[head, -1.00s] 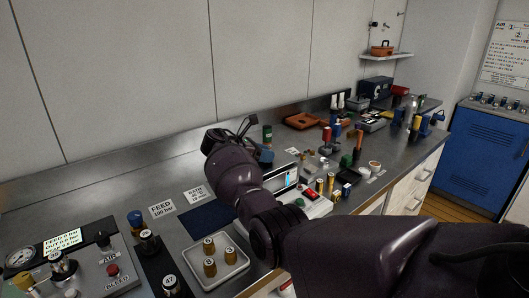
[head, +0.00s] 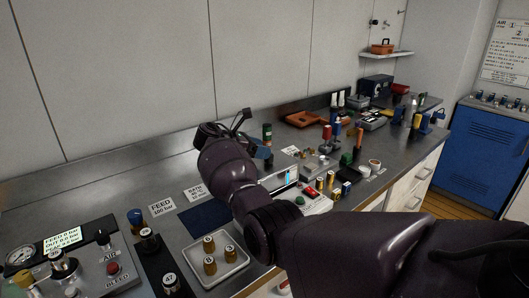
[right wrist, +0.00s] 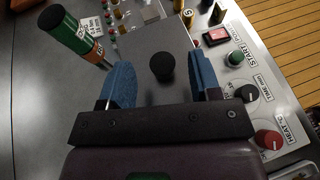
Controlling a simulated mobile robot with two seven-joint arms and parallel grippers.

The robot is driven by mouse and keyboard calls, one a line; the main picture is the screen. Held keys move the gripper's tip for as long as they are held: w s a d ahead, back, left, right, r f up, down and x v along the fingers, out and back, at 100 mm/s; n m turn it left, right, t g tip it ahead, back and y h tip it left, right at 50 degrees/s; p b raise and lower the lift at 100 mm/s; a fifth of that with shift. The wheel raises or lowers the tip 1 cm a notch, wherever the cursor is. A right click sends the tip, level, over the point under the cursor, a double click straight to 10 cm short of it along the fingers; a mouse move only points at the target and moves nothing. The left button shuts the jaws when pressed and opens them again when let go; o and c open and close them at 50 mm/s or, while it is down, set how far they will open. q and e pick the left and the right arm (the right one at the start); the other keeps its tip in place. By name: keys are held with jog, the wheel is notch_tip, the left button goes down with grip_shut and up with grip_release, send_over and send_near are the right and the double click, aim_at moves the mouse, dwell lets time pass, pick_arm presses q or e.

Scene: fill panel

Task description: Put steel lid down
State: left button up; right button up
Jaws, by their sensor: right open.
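The steel lid (right wrist: 148,42) is a flat grey plate with a round black knob (right wrist: 162,66), seen in the right wrist view. It lies over the white control unit (right wrist: 262,85). My right gripper (right wrist: 162,82) is open, with one blue finger pad on each side of the knob and a visible gap to each. In the head view the right gripper (head: 258,152) shows only partly behind my dark wrist. The lid cannot be made out there. My left gripper is not in view.
A green, black and orange cylinder (right wrist: 75,35) stands close beside the left finger; it also shows in the head view (head: 267,132). A white tray (head: 232,271) with several brass weights stands in front. A blue mat (head: 207,219) lies bare on the bench.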

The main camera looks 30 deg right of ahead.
jog(key=v, duration=1)
jog(key=shift+a, duration=0.1)
